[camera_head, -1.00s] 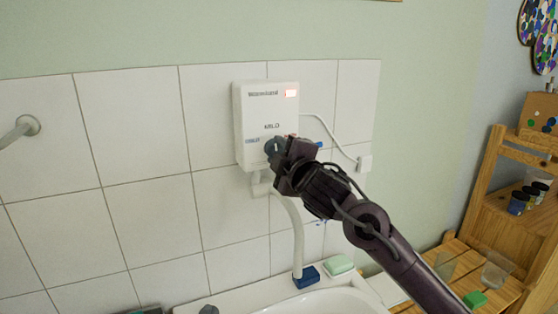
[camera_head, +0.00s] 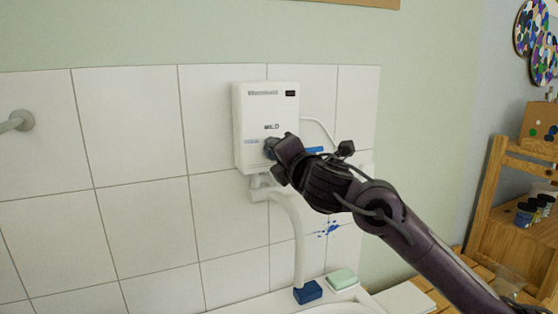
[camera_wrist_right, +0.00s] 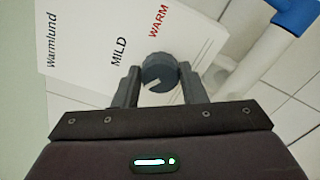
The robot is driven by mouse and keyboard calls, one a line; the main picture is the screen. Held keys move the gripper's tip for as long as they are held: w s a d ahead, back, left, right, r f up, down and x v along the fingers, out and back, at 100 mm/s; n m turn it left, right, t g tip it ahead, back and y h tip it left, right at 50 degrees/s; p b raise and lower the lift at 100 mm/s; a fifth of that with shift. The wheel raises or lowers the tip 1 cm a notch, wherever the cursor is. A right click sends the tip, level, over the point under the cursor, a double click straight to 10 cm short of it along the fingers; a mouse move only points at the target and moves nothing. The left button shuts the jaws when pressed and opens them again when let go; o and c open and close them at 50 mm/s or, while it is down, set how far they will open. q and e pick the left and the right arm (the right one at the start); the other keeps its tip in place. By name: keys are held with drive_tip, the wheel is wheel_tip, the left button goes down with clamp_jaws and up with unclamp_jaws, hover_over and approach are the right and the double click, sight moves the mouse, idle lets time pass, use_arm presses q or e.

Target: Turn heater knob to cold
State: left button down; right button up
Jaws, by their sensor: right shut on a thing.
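The heater (camera_head: 266,110) is a white box on the tiled wall, with a dark display (camera_head: 290,94) at its upper right. Its round grey knob (camera_wrist_right: 158,72) sits between the two fingers of my right gripper (camera_wrist_right: 158,86), which is shut on it. The knob's white mark points to the lower left in the right wrist view. There the black MILD and red WARM labels show, while the cold side is hidden. A small blue label (camera_head: 251,141) shows left of the knob in the head view, where my right gripper (camera_head: 273,150) covers most of the knob. My left gripper is not in view.
A white pipe (camera_head: 299,240) runs down from the heater to the sink ledge. A blue block (camera_head: 308,291) and a green soap bar (camera_head: 342,278) are on the ledge. A wooden shelf (camera_head: 490,200) stands at the right.

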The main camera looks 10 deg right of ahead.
drive_tip(key=shift+a+f+n, duration=0.15)
drive_tip(key=shift+f+n, duration=0.2)
drive_tip(key=shift+n, duration=0.15)
drive_tip(key=o, duration=1)
drive_tip(key=shift+r, duration=0.15)
drive_tip(key=shift+s+r, duration=0.1)
drive_tip(key=s, duration=0.2)
drive_tip(key=s+d+b, duration=0.1)
drive_tip(key=s, duration=0.4)
drive_tip(key=shift+s+d, duration=0.3)
